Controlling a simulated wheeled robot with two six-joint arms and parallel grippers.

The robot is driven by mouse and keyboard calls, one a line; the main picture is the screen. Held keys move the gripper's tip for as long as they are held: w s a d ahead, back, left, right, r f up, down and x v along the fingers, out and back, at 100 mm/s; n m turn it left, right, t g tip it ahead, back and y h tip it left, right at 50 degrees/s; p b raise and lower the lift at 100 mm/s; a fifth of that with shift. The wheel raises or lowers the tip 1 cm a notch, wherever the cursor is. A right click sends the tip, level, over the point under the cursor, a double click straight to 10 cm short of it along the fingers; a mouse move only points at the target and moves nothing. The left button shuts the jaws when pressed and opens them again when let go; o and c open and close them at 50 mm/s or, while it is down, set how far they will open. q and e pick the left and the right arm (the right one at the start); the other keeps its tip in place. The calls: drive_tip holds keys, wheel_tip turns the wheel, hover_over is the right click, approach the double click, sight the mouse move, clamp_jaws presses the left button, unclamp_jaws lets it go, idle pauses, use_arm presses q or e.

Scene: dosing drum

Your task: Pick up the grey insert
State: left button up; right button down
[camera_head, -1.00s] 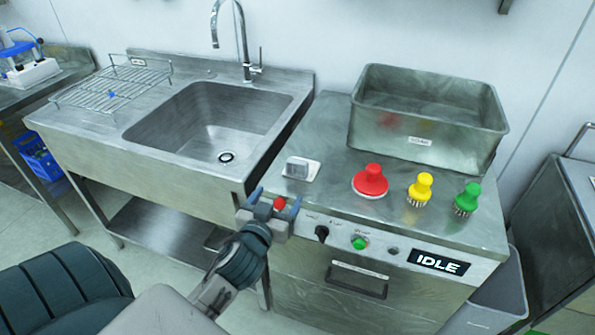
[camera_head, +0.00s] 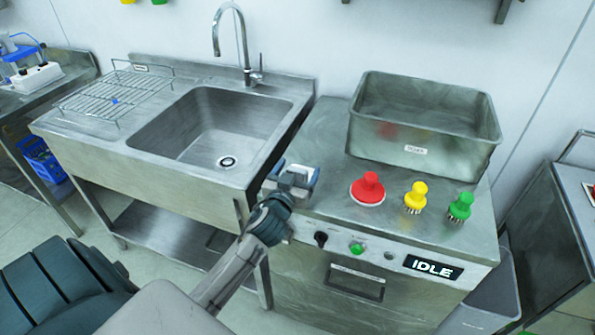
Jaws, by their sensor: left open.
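The grey insert (camera_head: 298,170) is a small light-grey block at the left end of the steel machine's top. My left gripper (camera_head: 292,177) is at the insert, with its blue-tipped fingers apart, one to the left and one to the right of it in the picture. I cannot tell whether the fingers touch it. The gripper and wrist hide the insert's lower part. My right gripper is not in view.
On the machine top (camera_head: 330,190) stand a red knob piece (camera_head: 369,188), a yellow one (camera_head: 416,196) and a green one (camera_head: 460,207). A steel bin (camera_head: 424,125) stands behind them. A sink (camera_head: 215,130) with a tap lies to the left.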

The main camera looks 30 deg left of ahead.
use_arm(q)
drive_tip(key=shift+w, duration=0.15)
drive_tip(key=c, duration=1.1)
drive_tip(key=shift+o, duration=0.2)
drive_tip(key=shift+r, duration=0.1)
